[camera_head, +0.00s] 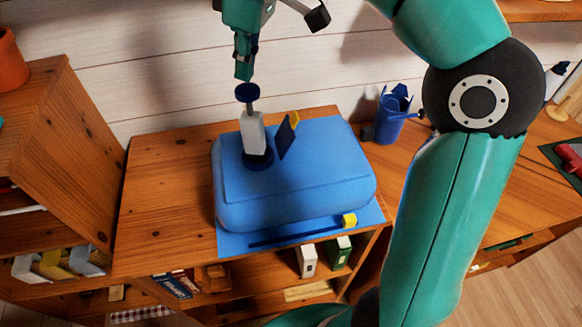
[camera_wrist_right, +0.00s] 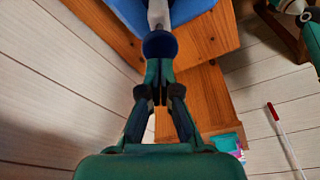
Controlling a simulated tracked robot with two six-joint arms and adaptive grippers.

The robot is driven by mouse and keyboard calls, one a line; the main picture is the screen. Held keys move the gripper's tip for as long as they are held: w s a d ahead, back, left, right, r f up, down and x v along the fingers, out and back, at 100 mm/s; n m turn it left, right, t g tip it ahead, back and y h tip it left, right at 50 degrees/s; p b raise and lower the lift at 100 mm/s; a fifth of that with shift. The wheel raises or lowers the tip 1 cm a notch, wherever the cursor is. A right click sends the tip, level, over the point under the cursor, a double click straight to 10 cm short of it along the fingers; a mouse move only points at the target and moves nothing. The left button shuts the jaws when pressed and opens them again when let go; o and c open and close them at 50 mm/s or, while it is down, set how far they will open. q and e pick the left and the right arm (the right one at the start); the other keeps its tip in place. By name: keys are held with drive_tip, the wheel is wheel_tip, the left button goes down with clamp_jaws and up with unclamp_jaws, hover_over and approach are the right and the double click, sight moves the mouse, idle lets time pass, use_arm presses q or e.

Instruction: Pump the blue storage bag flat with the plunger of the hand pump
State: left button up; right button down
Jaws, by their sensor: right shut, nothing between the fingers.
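The blue storage bag (camera_head: 320,190) lies puffed up on a wooden cabinet top. The hand pump (camera_head: 253,134), with a pale grey body and dark blue base, stands upright on the bag. Its dark blue plunger knob (camera_head: 247,92) sits above the body, with a short piece of rod showing. My right gripper (camera_head: 243,74) is shut and empty, pointing down just above the knob. In the right wrist view the knob (camera_wrist_right: 160,44) is just beyond the shut fingertips (camera_wrist_right: 158,78). I cannot tell whether they touch it. My left gripper is not in view.
A dark blue flap with a yellow end (camera_head: 288,138) stands beside the pump. A yellow slider (camera_head: 349,220) lies on the bag's front strip. A blue container (camera_head: 391,117) stands right of the bag. A wooden shelf (camera_head: 70,150) rises at left; a plank wall is close behind.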

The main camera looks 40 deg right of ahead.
sight(248, 88)
idle(0.3)
drive_tip(key=shift+f+b, duration=2.8)
drive_tip(key=shift+f, duration=0.85)
wheel_tip(248, 88, up, 5)
drive_tip(key=p, duration=0.5)
drive_tip(key=shift+f, duration=0.15)
drive_tip(key=shift+f+b, duration=2.55)
drive_tip(key=shift+f, duration=0.75)
wheel_tip(248, 88, up, 5)
drive_tip(key=p, duration=0.5)
drive_tip(key=shift+f, duration=0.1)
